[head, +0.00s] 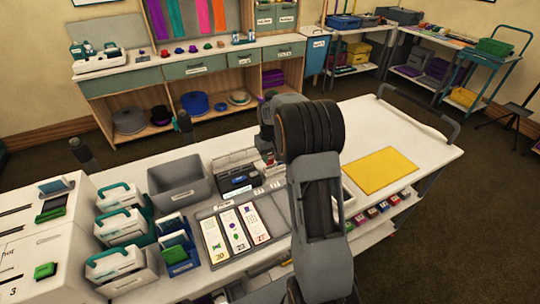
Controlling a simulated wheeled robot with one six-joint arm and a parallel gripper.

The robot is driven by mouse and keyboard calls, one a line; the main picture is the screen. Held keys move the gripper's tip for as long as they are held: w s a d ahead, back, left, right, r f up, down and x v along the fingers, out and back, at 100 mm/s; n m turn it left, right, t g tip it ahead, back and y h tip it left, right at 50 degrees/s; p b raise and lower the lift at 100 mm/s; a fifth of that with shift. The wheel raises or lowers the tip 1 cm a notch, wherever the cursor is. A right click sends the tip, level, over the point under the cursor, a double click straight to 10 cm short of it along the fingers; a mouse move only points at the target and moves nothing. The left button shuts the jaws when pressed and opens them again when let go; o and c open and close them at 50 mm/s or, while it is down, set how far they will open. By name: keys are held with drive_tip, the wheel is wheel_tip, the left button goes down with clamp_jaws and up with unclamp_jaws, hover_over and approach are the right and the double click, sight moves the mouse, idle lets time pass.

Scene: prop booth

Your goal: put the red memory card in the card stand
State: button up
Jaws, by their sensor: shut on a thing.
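My gripper (268,156) shows only in part, left of my dark forearm, above the back of the white table. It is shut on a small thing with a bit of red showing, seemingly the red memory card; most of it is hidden. A grey rack (236,160) with a dark box and a pale label stands just left of and below the gripper; I cannot tell surely whether it is the card stand. In front of it, a grey tray (204,213) holds white cards numbered 30, 23 and 27.
A grey bin (181,183) stands left of the rack. White cases with teal handles (123,225) and blue holders (178,250) stand at the left. A yellow mat (381,174) lies on the right; the tabletop around it is clear. My arm covers the middle.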

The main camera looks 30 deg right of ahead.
sight(270, 165)
drive_tip(key=shift+f+b, duration=0.3)
drive_tip(key=shift+f, duration=0.1)
idle(0.4)
drive_tip(key=shift+f+b, duration=0.65)
drive_tip(key=shift+f, duration=0.4)
drive_tip(key=shift+f, duration=0.1)
drive_tip(key=o, duration=0.7)
wheel_tip(270, 165, up, 14)
drive_tip(key=shift+f, duration=0.1)
idle(0.3)
idle(0.8)
